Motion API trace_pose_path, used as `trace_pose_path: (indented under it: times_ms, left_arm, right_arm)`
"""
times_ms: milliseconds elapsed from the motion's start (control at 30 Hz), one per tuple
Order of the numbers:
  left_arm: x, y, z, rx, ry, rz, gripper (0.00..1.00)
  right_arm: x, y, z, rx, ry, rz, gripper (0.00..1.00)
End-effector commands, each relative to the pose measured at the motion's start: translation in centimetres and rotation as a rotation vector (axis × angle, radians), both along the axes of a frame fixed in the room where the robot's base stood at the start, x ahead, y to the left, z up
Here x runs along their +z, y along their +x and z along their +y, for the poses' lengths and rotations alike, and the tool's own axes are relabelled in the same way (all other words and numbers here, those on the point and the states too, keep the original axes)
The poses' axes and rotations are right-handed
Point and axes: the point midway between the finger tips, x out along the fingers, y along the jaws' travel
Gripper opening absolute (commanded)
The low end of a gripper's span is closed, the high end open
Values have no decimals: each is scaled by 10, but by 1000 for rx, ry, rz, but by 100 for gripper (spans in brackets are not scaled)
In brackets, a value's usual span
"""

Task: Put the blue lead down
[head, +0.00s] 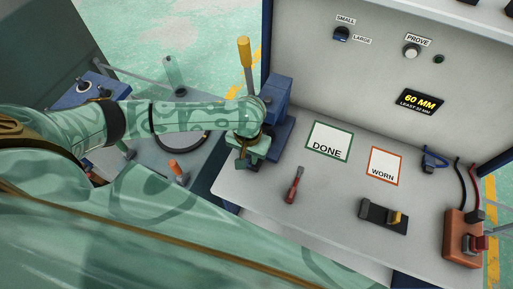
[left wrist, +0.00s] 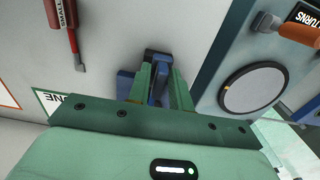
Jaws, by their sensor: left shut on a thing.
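My left gripper (head: 243,158) is at the left end of the bench, close in front of the blue machine (head: 283,110). In the left wrist view its fingers (left wrist: 161,88) are shut on a blue piece with a dark end (left wrist: 157,84). The fingers hide much of this piece, and I cannot tell whether it is a lead. A blue lead (head: 433,158) shows on the right of the bench by the back panel, well apart from my left gripper. My right gripper is not in view.
A red screwdriver (head: 293,185), the DONE card (head: 329,142) and the WORN card (head: 384,165) lie on the bench. A black block with a yellow part (head: 384,215) and an orange box with cables (head: 462,238) stand at the right. A yellow-handled lever (head: 245,62) rises behind my left gripper.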

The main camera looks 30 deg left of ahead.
Motion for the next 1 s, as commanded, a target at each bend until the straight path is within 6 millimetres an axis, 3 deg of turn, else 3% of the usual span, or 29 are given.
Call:
trace_pose_path:
  times_ms: [100,233,367,567,900,933,1000]
  left_arm:
    - [-3,30,1,2,-1,-1,0]
    - [-2,47,3,1,0,1,0]
    - [-7,50,2,-1,-1,2,0]
    - [-37,50,3,-1,0,2,0]
    - [-37,49,3,0,1,0,0]
    - [-37,50,3,-1,1,0,27]
    - [-37,49,3,-1,1,0,43]
  right_arm:
    - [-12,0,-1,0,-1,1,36]
    - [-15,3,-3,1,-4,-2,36]
    - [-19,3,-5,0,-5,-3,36]
    - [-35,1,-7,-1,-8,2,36]
    - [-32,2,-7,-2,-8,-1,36]
    - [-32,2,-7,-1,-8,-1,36]
    - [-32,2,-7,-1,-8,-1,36]
